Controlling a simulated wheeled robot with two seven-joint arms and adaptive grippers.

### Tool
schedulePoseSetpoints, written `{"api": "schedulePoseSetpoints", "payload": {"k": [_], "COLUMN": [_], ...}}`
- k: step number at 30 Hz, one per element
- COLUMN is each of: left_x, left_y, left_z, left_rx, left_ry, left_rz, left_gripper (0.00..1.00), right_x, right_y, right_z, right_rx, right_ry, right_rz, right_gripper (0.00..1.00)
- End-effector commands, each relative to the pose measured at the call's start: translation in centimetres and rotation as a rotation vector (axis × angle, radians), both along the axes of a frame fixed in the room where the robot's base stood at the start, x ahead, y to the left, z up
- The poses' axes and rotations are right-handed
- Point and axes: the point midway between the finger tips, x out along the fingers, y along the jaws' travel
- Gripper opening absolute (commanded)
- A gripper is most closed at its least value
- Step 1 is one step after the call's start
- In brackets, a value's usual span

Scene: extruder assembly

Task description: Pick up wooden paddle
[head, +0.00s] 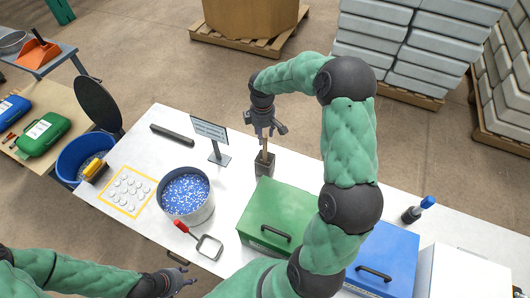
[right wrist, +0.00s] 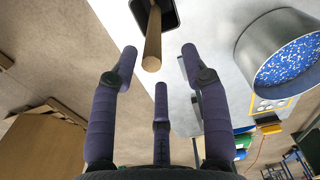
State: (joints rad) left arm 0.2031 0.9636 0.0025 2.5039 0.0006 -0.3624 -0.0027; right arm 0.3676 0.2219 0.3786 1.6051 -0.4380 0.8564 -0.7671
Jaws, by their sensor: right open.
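The wooden paddle (head: 265,152) stands upright in a dark square holder (head: 264,166) on the white table; its lower part is hidden inside. My right gripper (head: 266,132) is above it, pointing down. In the right wrist view the paddle's round handle (right wrist: 153,42) lies ahead of the spread fingers of my right gripper (right wrist: 158,62), roughly centred between the outer two. The gripper is open and no finger is seen closed on the handle. My left gripper (head: 178,280) is low over the table's front edge, away from the paddle; its finger state is unclear.
A pot of blue and white pellets (head: 187,192) and a sign on a stand (head: 212,134) are left of the holder. A green box (head: 278,220) stands close in front of it, with a blue box (head: 385,258) further right. A red-handled square tool (head: 205,245) lies in front of the pot.

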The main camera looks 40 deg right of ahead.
Motion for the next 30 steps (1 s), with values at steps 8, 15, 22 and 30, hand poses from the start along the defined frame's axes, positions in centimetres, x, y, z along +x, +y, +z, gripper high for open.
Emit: {"api": "schedulePoseSetpoints", "payload": {"k": [8,15,22,30], "left_x": [0.0,0.0,0.0,0.0], "left_y": [0.0,0.0,0.0,0.0], "left_z": [-0.3,-0.7,-1.2,-1.1], "left_rx": [0.0,0.0,0.0,0.0], "left_ry": [0.0,-0.001,-0.001,-0.001], "left_rz": [0.0,-0.001,-0.001,-0.001], "left_gripper": [0.4,0.4,0.4,0.4], "right_x": [0.0,-0.2,-0.3,-0.3], "right_y": [-0.1,-0.6,-0.8,-0.8], "right_z": [-2.4,-4.5,-7.3,-7.5], "right_rx": [0.0,0.001,0.0,0.0], "right_ry": [-0.001,0.001,0.0,-0.001], "right_rz": [-0.002,-0.002,-0.002,-0.002], "right_gripper": [0.47,0.47,0.47,0.41]}}
